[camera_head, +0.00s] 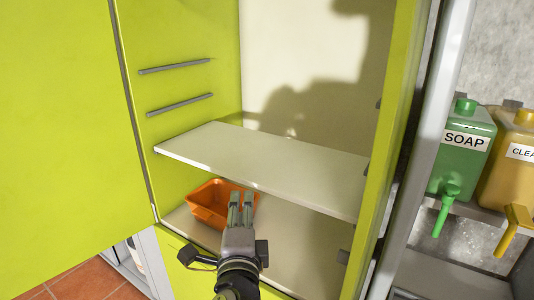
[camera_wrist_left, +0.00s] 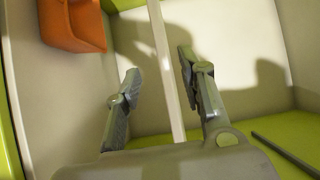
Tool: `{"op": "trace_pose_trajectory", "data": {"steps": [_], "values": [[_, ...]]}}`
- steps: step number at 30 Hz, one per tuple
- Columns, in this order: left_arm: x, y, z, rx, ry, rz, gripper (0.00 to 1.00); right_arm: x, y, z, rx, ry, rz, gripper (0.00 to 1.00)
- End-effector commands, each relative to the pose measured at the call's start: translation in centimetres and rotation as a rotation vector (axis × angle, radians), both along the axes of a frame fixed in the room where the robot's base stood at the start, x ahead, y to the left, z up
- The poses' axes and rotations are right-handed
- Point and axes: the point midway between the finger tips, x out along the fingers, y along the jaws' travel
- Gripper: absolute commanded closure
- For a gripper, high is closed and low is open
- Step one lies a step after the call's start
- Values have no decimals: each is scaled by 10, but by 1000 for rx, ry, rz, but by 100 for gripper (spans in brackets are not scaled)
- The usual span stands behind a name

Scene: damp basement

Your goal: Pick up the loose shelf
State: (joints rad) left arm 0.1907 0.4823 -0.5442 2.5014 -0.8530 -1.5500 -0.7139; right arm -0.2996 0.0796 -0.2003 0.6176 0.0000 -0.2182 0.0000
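The shelf (camera_head: 260,162) is a pale, flat board spanning the inside of a green cabinet, above its floor. Whether it sits level on its supports I cannot tell. My left gripper (camera_head: 241,198) is at the shelf's front edge, left of its middle, fingers pointing into the cabinet. In the left wrist view the shelf (camera_wrist_left: 165,70) shows edge-on as a pale strip running between the two separated fingers of my left gripper (camera_wrist_left: 159,64). Gaps show on both sides, so the gripper is open around the edge. My right gripper is not in view.
An orange bin (camera_head: 208,204) stands on the cabinet floor, left of my gripper; it also shows in the left wrist view (camera_wrist_left: 75,28). Two bare rails (camera_head: 180,104) are on the left wall. Green soap (camera_head: 465,150) and yellow (camera_head: 510,160) dispensers hang outside, right.

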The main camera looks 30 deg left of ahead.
Motion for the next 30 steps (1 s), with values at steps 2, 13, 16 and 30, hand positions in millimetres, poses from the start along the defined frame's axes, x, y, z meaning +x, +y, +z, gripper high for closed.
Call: {"op": "trace_pose_trajectory", "data": {"steps": [2,13,16,30], "values": [[8,5,-7,1,-9,1,63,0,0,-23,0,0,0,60],[73,43,3,3,2,2,63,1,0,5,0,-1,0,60],[86,50,2,2,1,0,63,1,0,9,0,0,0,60],[129,76,5,0,1,0,63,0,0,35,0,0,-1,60]]}}
